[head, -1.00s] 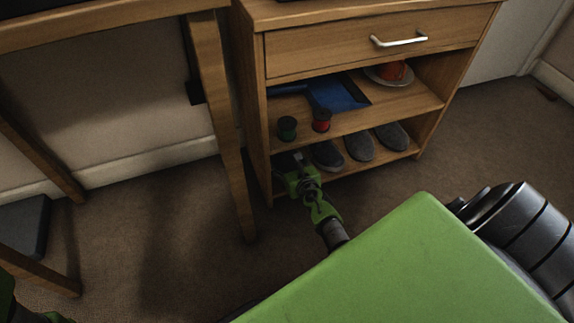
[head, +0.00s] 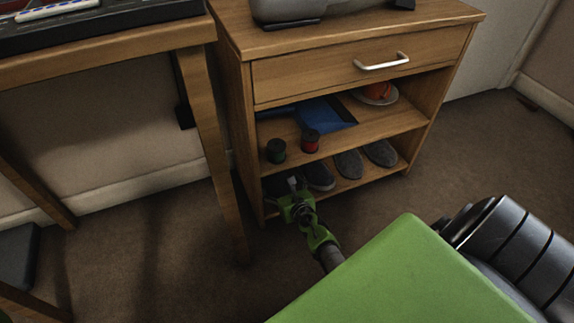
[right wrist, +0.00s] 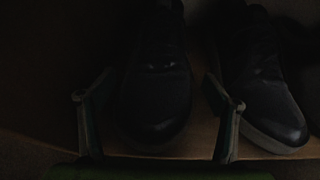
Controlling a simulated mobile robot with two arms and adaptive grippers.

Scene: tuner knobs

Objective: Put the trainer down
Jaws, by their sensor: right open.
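A dark trainer (right wrist: 155,95) rests on the bottom shelf, toe outward, between the two fingers of my right gripper (right wrist: 160,98) in the right wrist view. The fingers are open and apart from each other. A second dark trainer with a pale sole edge (right wrist: 262,100) stands just to its right. It also shows in the head view (head: 319,177). In the head view my right gripper (head: 294,186) is at the left front of the bottom shelf and largely hides the first trainer. My left gripper is out of view.
Two grey slippers (head: 348,164) stand right of the trainers on the bottom shelf (head: 350,186). A desk leg (head: 215,150) stands close on the left.

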